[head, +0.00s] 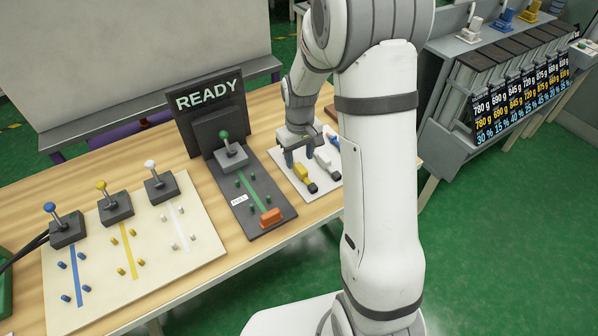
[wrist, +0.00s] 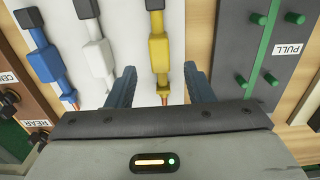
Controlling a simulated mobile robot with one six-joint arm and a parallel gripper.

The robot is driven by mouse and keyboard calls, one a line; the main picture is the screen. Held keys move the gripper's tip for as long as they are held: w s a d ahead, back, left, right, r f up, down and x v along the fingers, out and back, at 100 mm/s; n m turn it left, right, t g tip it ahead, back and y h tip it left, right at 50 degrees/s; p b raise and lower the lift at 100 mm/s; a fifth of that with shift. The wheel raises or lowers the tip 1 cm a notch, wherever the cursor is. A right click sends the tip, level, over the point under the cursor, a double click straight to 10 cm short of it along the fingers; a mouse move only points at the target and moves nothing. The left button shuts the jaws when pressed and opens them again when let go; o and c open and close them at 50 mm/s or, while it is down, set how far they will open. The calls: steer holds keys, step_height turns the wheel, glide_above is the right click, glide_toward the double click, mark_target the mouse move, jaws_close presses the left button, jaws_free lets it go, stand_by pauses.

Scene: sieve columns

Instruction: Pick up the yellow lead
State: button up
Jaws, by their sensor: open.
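The yellow lead (head: 301,172) lies on a white board (head: 284,177), with a black end toward the front. In the wrist view the yellow lead (wrist: 159,50) runs lengthwise between the two blue-grey fingers. My gripper (wrist: 160,76) is open, one finger on each side of the lead with clear gaps. It holds nothing. In the head view my gripper (head: 299,153) is over the rear of the yellow lead. I cannot tell how far the fingertips are above the board.
A white lead (wrist: 97,55) lies just left of the left finger, with a blue lead (wrist: 45,62) beyond it. Right of the board is a dark panel (wrist: 252,45) with green pegs and a PULL label. In the head view a READY sign (head: 209,100) stands behind this panel.

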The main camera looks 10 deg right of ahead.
mark_target(299, 165)
steer(key=shift+w+a+f, duration=0.1)
steer(key=shift+w+f, duration=0.05)
steer(key=shift+f, duration=1.05)
steer(key=shift+w+f, duration=0.1)
steer(key=shift+f, duration=1.05)
steer(key=shift+c, duration=0.6)
jaws_close()
